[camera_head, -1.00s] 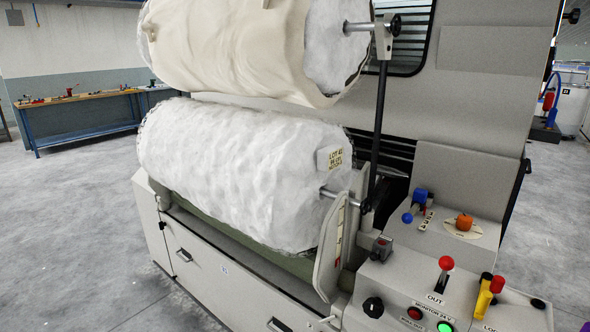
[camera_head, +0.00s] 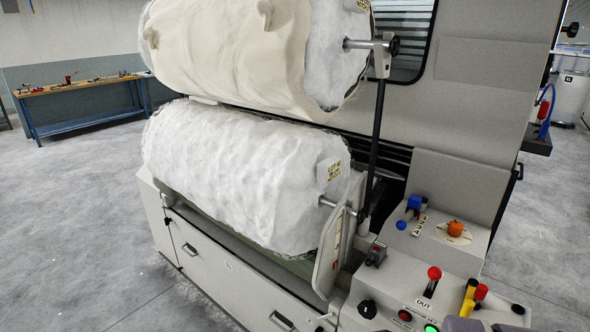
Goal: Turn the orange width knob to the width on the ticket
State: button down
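The orange width knob (camera_head: 455,228) stands on a pale round dial plate (camera_head: 440,235) on the sloped top of the machine's control console at the right. The dial's marks are too small to read, so I cannot tell the width it is set to. A pale ticket (camera_head: 333,171) is on the right end of the lower white fleece roll (camera_head: 235,175); it carries a few dark lines of print, and I cannot read its width now. A grey shape at the bottom edge by the console may be part of my arm. My gripper is not clearly in view.
Left of the knob is a blue handle (camera_head: 414,202) with a blue ball. In front are a red-knobbed lever (camera_head: 434,273), yellow and red handles (camera_head: 468,298), a black knob (camera_head: 367,308) and lit buttons. A black post (camera_head: 372,150) rises left of the console.

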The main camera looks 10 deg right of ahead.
aim_at(455, 229)
jog(key=i+l+u, duration=0.1)
jog(key=i+l, duration=0.3)
jog(key=i+l+u, duration=0.1)
jog(key=i+l, duration=0.3)
jog(key=l, duration=0.2)
